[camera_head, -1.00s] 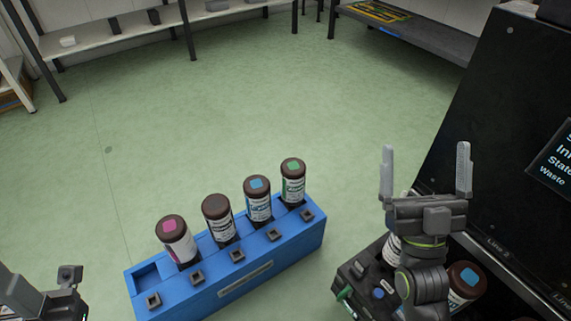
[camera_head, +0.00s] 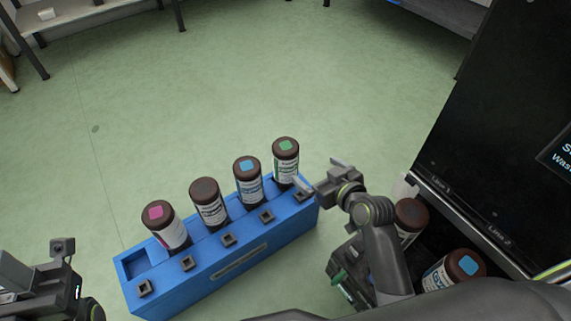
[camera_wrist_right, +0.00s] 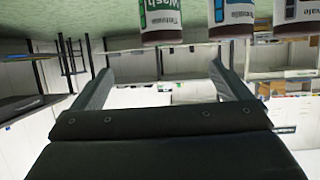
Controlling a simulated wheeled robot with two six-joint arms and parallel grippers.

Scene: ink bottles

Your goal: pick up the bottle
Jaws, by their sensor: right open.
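Several brown-capped bottles stand in a row in a blue rack (camera_head: 215,285). They are a magenta-marked bottle (camera_head: 167,228), a dark-capped bottle (camera_head: 210,205), a blue-marked bottle (camera_head: 249,182) and a green-marked bottle (camera_head: 286,162). My right gripper (camera_head: 320,174) is open and empty, just right of the green-marked bottle, its fingers pointing left. In the right wrist view its fingers (camera_wrist_right: 160,85) are spread, with the green-labelled bottle (camera_wrist_right: 160,18) and blue-labelled bottle (camera_wrist_right: 231,15) upside down at the top. My left gripper (camera_head: 40,275) is at the lower left, its jaws unclear.
A black machine (camera_head: 490,120) stands at the right. By it, a dark-capped bottle (camera_head: 409,220) and another blue-marked bottle (camera_head: 456,270) sit in a dark holder. Shelves (camera_head: 95,12) line the back. The green floor behind the rack is clear.

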